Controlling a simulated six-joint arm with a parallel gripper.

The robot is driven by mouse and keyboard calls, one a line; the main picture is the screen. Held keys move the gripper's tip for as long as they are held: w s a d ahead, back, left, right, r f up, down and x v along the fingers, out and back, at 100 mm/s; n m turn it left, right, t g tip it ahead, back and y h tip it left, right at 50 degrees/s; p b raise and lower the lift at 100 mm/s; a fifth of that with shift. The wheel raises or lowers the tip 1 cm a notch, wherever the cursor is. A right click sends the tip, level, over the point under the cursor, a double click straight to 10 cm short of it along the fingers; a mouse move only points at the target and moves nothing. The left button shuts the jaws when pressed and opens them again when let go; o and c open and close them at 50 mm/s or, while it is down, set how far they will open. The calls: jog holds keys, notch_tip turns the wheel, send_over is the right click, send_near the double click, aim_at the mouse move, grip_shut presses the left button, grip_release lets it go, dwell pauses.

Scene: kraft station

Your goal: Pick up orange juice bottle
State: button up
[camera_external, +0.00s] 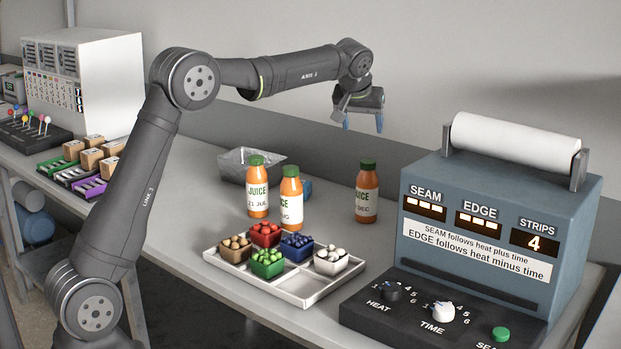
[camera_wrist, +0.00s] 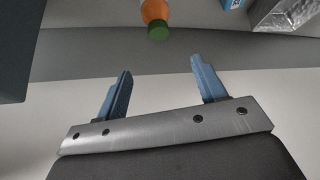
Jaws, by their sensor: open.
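Three orange juice bottles with green caps and white labels stand upright on the light bench. The left bottle (camera_external: 257,188) and the middle bottle (camera_external: 290,198) stand close together, and the right bottle (camera_external: 366,192) stands apart nearer the back wall. My gripper (camera_external: 362,125) hangs above the bench, higher than the bottles, roughly over the right one in the outside view. In the wrist view my gripper (camera_wrist: 158,85) has its two blue fingers spread, with nothing between them. One bottle (camera_wrist: 156,18) shows there beyond the fingertips, cut off by the top edge.
A white divided tray (camera_external: 300,297) with several small boxes of coloured balls stands in front of the bottles. A blue-grey sealing machine (camera_external: 480,240) stands at the right. Bench around the right bottle is clear.

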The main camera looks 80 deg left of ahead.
aim_at(368, 162)
jog(key=x, duration=1.7)
jog(key=shift+d+f, duration=0.1)
jog(key=shift+f, duration=0.15)
grip_shut()
